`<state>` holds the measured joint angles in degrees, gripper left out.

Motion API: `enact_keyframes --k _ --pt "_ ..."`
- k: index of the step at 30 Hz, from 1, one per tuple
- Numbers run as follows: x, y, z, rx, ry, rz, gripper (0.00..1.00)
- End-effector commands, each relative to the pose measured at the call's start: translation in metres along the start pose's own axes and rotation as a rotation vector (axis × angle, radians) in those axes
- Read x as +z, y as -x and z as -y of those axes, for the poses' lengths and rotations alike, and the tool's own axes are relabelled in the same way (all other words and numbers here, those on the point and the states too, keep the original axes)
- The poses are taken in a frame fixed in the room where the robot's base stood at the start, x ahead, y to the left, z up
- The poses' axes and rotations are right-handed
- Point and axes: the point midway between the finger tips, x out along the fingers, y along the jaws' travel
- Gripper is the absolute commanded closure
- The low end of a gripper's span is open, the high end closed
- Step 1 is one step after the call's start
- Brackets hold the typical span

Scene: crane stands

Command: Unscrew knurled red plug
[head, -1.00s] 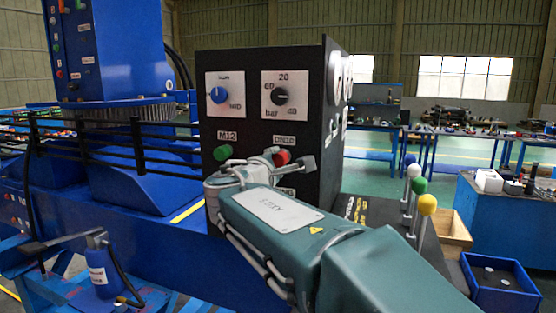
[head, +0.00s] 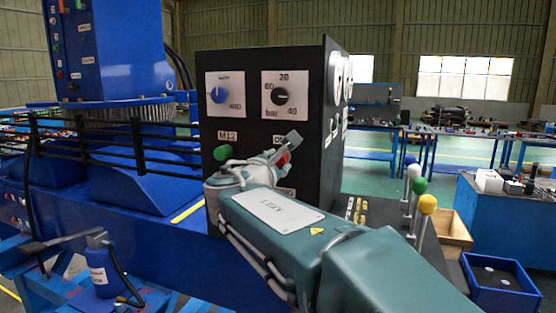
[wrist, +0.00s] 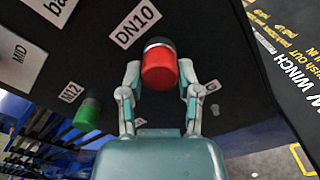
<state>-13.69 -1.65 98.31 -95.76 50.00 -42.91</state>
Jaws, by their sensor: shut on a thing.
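The knurled red plug (wrist: 159,70) is under the DN10 label (wrist: 136,26) on the black panel. It has a dark band at its panel end. In the head view the red plug (head: 284,158) is partly hidden by my gripper (head: 285,151). In the wrist view my gripper (wrist: 158,92) has one finger on each side of the red plug and is shut on it. Whether the plug is still seated in the panel cannot be made out.
A green plug (head: 222,152) sits left of my gripper under the M12 label. A blue knob (head: 218,95) and a black knob (head: 281,96) are above. Levers with coloured balls (head: 419,186) stand at right, near an open blue bin (head: 502,284).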

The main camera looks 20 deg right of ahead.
Motion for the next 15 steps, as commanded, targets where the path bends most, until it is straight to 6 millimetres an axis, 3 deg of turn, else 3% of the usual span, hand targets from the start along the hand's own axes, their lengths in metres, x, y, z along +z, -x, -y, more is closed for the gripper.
enact_keyframes --k 7,15 --pt "-0.0046 -0.0010 0.0042 -0.010 0.054 -0.007 1.00" --pt "-0.0043 -0.0008 0.0049 -0.009 0.356 -0.008 1.00"
